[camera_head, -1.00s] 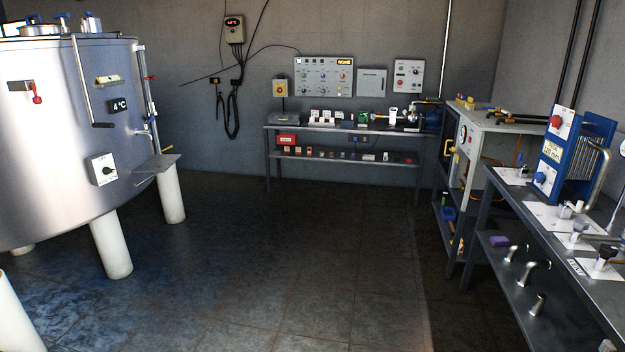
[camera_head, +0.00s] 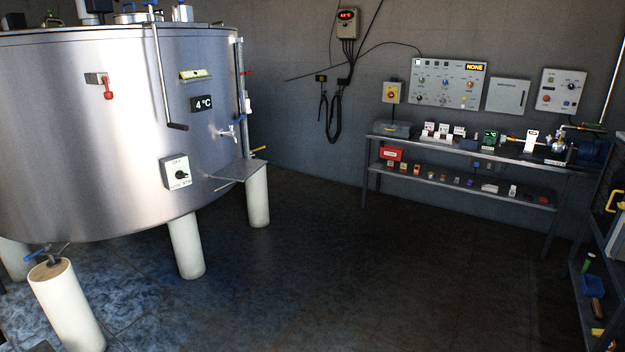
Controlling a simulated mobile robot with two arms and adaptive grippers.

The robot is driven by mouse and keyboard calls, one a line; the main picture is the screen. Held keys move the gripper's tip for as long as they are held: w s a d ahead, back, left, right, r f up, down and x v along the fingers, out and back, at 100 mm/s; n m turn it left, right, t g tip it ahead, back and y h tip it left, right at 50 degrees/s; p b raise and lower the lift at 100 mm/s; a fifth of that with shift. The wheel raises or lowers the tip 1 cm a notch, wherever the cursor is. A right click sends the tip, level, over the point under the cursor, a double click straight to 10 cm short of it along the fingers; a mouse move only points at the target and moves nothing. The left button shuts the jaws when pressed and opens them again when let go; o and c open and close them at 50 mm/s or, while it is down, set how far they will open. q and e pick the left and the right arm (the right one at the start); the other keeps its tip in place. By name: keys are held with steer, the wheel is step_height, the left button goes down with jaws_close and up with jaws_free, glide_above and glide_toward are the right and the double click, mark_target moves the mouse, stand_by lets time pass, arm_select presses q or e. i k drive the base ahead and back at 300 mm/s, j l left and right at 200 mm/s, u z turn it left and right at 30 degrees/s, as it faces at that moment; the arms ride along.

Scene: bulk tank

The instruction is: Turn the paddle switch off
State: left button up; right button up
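A white switch box (camera_head: 176,172) with a round black knob is mounted on the lower side of the big steel tank (camera_head: 110,120), at left. Its upper label reads OFF; its lower label is too small to read surely. It looks like the paddle switch, but no label naming it so can be read. I cannot tell clearly which label the knob points to. Neither of my grippers is in view.
A small grey shelf (camera_head: 240,171) juts from the tank right of the switch box. White legs (camera_head: 187,246) hold the tank. A bench (camera_head: 470,152) with several small items and wall panels stands at the back right. The tiled floor (camera_head: 330,260) between is clear.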

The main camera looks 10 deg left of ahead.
mark_target(180, 174)
steer(key=i+u, duration=0.4)
steer(key=i+l+u, duration=0.1)
steer(key=i+u, duration=0.15)
steer(key=u, duration=0.15)
steer(key=i+l+u, duration=0.2)
steer(key=u, duration=0.2)
steer(key=i+l, duration=1.15)
steer(key=i, duration=0.15)
